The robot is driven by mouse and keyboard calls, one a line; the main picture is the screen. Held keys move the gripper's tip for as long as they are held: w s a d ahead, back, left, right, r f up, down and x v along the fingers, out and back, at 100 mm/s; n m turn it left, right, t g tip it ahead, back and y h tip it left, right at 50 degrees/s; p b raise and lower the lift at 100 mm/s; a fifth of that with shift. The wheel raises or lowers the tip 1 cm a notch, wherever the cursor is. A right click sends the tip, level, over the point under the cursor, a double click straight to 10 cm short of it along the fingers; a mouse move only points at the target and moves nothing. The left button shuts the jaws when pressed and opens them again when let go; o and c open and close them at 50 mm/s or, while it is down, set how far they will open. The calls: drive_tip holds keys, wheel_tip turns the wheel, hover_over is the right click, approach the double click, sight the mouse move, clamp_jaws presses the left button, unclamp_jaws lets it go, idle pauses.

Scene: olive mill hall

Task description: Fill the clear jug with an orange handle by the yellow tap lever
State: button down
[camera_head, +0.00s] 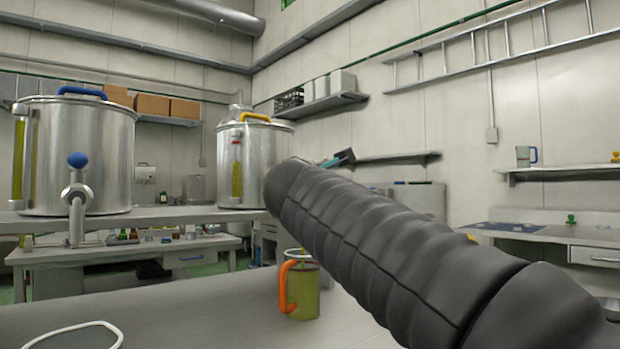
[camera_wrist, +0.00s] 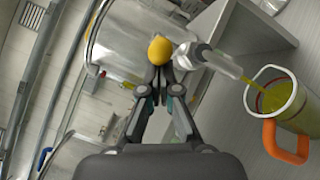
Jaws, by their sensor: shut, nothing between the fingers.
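The clear jug with an orange handle (camera_head: 301,290) stands upright on the near counter, left of my arm. Yellow-green oil shows through most of its wall. The jug (camera_wrist: 292,108) is at the right in the wrist view, its mouth below the tap spout (camera_wrist: 222,63). A thin yellow-green stream runs from the spout into it. The yellow ball of the tap lever (camera_wrist: 160,50) is just beyond my gripper (camera_wrist: 158,74). My gripper is shut and empty, its tips at or very near the ball; I cannot tell whether they touch. In the head view my arm hides the tap.
The steel tank with a yellow handle (camera_head: 254,160) stands on a raised shelf behind the jug. Another tank (camera_head: 80,155) with a blue lever ball (camera_head: 78,159) is at the left.

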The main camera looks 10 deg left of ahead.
drive_tip(key=shift+w+d+r, duration=0.1)
drive_tip(key=shift+w+d, duration=0.2)
drive_tip(key=shift+d, duration=0.4)
drive_tip(key=shift+w+d, duration=0.25)
drive_tip(key=shift+d, duration=0.4)
drive_tip(key=shift+w+d, duration=0.1)
drive_tip(key=shift+d, duration=0.05)
drive_tip(key=s+a+f+b, duration=0.3)
drive_tip(key=b, duration=0.1)
drive_tip(key=s+d, duration=0.5)
drive_tip(key=s, duration=0.3)
drive_tip(key=shift+d+f, duration=0.15)
drive_tip(key=shift+d, duration=0.2)
